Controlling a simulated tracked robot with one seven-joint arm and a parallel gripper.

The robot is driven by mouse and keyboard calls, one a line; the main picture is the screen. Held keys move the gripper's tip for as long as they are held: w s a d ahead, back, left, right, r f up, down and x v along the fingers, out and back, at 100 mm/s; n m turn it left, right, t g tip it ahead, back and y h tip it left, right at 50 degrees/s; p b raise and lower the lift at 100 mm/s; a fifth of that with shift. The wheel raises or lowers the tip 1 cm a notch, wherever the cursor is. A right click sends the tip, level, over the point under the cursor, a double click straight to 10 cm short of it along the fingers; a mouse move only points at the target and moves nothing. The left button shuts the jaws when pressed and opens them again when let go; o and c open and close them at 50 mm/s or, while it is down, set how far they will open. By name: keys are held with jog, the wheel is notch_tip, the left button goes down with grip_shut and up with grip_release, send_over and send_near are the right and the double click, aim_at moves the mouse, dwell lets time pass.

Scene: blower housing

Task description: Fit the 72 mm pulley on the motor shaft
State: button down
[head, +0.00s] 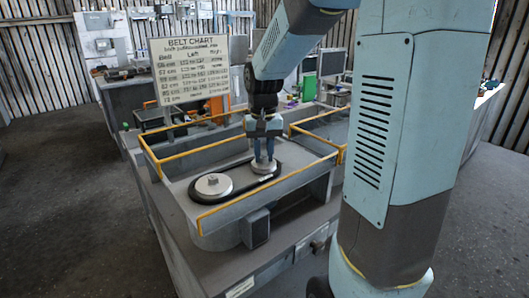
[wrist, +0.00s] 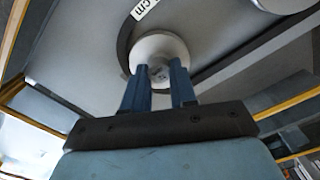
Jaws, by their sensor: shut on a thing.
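My gripper (head: 264,151) points down at the right end of the belt loop in the housing. Its two blue fingers (wrist: 160,86) are shut on a pale round pulley (wrist: 160,47), seen from above in the wrist view. In the head view this pulley (head: 264,167) shows under the fingertips, inside the belt's right end. The motor shaft under it is hidden. A larger pale pulley (head: 213,186) with a central hub sits at the left end. The black belt (head: 237,191) runs around both; I cannot tell how tight it is.
The grey housing (head: 180,170) has raised yellow-edged rails (head: 265,180) around it. A belt chart sign (head: 192,70) stands behind it on the left. A second yellow-edged tray (head: 325,125) lies to the right. A grey box (head: 256,228) juts from the front.

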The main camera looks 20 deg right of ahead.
jog(key=c, duration=0.8)
grip_release()
jog(key=shift+r, duration=0.2)
jog(key=shift+r, duration=3.6)
jog(key=shift+s, duration=0.1)
jog(key=shift+s+r, duration=0.1)
jog(key=shift+s, duration=0.05)
jog(key=s+t, duration=0.2)
jog(key=s, duration=0.4)
jog(key=s+r+n+t, duration=0.1)
jog(key=s, duration=0.5)
jog(key=s+r+n+t, duration=0.1)
jog(key=s+t, duration=0.1)
jog(key=s, duration=0.5)
jog(key=shift+s+d+r+t, duration=0.1)
jog(key=shift+r+t, duration=0.15)
jog(key=shift+t, duration=0.05)
